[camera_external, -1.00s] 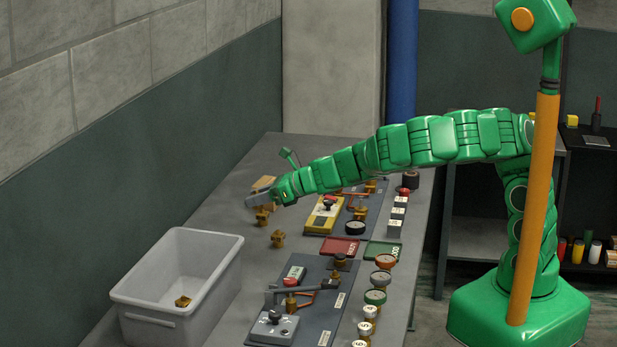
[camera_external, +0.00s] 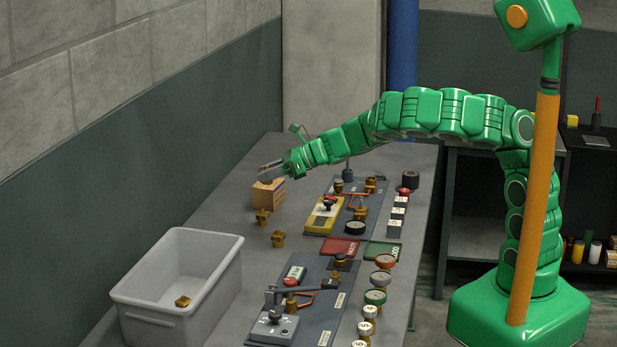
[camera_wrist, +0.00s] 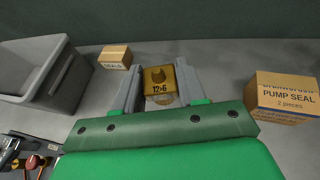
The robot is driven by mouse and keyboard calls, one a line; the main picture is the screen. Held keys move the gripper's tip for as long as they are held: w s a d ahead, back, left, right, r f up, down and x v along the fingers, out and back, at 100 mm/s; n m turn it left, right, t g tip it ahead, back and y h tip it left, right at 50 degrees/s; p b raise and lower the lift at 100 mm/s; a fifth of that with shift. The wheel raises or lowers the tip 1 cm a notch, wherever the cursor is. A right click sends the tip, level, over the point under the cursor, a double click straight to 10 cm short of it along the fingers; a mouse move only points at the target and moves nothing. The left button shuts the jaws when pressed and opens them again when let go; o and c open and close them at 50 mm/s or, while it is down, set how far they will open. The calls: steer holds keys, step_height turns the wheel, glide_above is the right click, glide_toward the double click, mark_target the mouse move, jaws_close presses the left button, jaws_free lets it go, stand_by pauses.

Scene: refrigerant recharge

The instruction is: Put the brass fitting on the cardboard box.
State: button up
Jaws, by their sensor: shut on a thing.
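My gripper (camera_external: 268,168) is shut on a brass fitting (camera_wrist: 159,80) marked "12>6", which sits between the two grey fingers in the wrist view. In the external view the held fitting cannot be made out. A cardboard box (camera_external: 268,194) stands on the table there, just below my fingertips in the picture. The wrist view shows two cardboard boxes: a larger one marked "PUMP SEAL" (camera_wrist: 282,97) right of my fingers, and a small one marked "SEALS" (camera_wrist: 115,57) left of them. Both are apart from the fitting.
A grey bin (camera_external: 213,290) with a brass piece (camera_external: 183,301) inside stands at the near left. A wall runs behind.

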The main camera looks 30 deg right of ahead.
steer(key=w+d+r+n+g+y, duration=0.1)
steer(key=w+d+r, duration=0.1)
steer(key=d, duration=0.5)
steer(key=w+d+r+n+g, duration=0.1)
steer(key=w+d+r, duration=0.2)
steer(key=d, duration=0.3)
glide_above(269, 194)
steer(key=w+d, duration=0.3)
steer(key=w, duration=0.1)
steer(key=shift+s+d+f, duration=0.1)
steer(key=shift+f, duration=2.15)
steer(key=shift+s+f, duration=0.1)
steer(key=shift+f, duration=2.15)
steer(key=shift+w+f, duration=0.15)
steer(key=shift+w, duration=0.05)
steer(key=shift+w, duration=0.1)
steer(key=shift+w+f, duration=0.15)
steer(key=shift+f, duration=1.75)
steer(key=shift+f, duration=0.1)
steer(key=o, duration=1.1)
